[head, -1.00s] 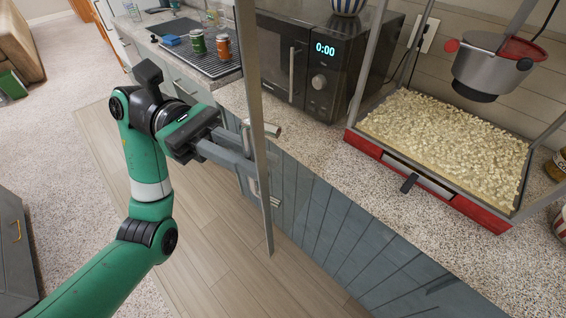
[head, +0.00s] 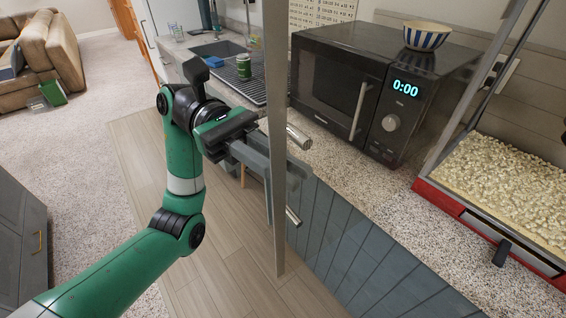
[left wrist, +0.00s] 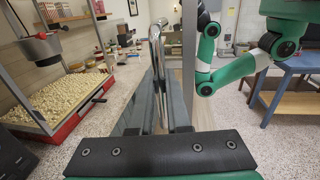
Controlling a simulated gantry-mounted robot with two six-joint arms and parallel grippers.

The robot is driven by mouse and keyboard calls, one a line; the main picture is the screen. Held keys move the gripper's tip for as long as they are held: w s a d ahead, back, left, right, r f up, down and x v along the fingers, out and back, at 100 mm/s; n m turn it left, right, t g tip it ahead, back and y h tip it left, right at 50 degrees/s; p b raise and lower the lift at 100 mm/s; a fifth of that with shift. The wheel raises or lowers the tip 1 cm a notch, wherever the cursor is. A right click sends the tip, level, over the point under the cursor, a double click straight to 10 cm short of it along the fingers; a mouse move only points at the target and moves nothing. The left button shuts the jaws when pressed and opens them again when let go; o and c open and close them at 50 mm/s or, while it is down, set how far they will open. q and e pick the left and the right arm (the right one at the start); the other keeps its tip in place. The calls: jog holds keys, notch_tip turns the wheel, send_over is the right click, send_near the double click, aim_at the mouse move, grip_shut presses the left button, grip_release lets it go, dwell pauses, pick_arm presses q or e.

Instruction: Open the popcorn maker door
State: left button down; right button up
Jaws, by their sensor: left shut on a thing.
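The popcorn maker (head: 447,202) stands on the counter at the right of the head view, with a red base and heaped popcorn. It is at the left in the left wrist view (left wrist: 66,128). Its clear door, with a grey metal edge strip (head: 276,90), stands swung out in front of the microwave and over the floor. My left gripper (head: 283,170) is shut on the door's chrome handle (head: 299,136), whose middle the fingers partly hide. The handle (left wrist: 156,70) rises between the fingers in the left wrist view. My right gripper is not seen.
A black microwave (head: 340,75) with a striped bowl (head: 427,36) on top stands behind the door. A green can (head: 243,67) stands on the drying rack near the sink. Blue-grey cabinets (head: 340,235) run below the counter. Wood floor (head: 215,265) lies open in front.

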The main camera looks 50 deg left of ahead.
pick_arm(q)
jog(key=c, duration=1.2)
grip_release()
jog(key=shift+s, duration=0.1)
jog(key=shift+o, duration=0.2)
jog(key=s+a, duration=0.2)
jog(key=a, duration=0.9)
jog(key=shift+a, duration=0.25)
